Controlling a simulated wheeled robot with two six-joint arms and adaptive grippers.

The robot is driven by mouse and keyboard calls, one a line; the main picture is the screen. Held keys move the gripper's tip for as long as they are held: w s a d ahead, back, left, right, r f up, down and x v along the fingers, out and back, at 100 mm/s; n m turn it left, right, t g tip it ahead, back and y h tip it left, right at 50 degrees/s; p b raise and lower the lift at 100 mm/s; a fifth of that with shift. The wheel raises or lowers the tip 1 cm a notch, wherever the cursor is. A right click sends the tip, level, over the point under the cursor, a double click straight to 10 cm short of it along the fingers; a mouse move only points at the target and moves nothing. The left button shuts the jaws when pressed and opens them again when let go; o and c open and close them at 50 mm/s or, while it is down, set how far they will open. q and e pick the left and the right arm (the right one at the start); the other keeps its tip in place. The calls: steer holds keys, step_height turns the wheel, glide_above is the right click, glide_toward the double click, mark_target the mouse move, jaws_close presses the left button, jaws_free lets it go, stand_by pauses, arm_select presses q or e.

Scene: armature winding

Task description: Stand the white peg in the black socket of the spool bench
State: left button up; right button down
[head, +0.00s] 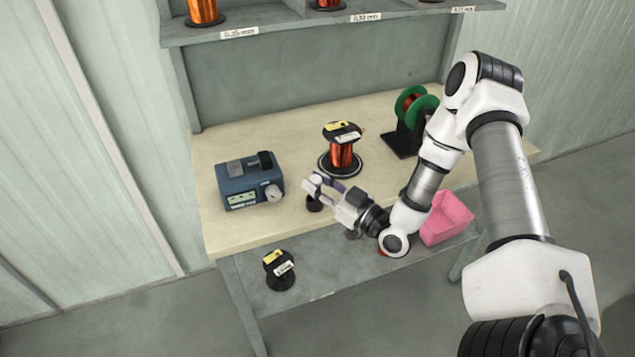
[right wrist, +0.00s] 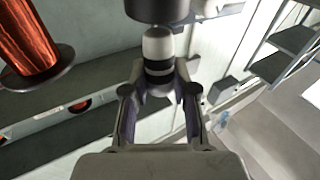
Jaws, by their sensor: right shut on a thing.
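The white peg (right wrist: 158,45), with a dark band, is between my right gripper's fingertips (right wrist: 158,78) in the right wrist view. The black socket (right wrist: 157,9) is right at the peg's end at the top of that view. I cannot tell whether the peg's end is inside it or just against it. In the head view my right gripper (head: 320,187) is over the bench, and the socket (head: 314,205) shows small and dark just below it. The peg is mostly hidden by the fingers there. My left gripper is not in view.
A copper spool (head: 341,157) stands behind my gripper. A blue device (head: 249,182) is on the left and a green-flanged reel (head: 411,113) on the right. A pink bin (head: 447,216) is by my forearm. A black spool (head: 279,272) stands on the lower shelf (head: 330,278).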

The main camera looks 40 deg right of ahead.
steer(key=shift+f, duration=0.15)
steer(key=shift+f+b, duration=0.35)
steer(key=shift+b, duration=0.1)
stand_by(0.6)
steer(key=shift+f+b, duration=0.9)
steer(key=shift+f, duration=0.1)
steer(key=c, duration=0.8)
jaws_free()
steer(key=shift+c, duration=0.2)
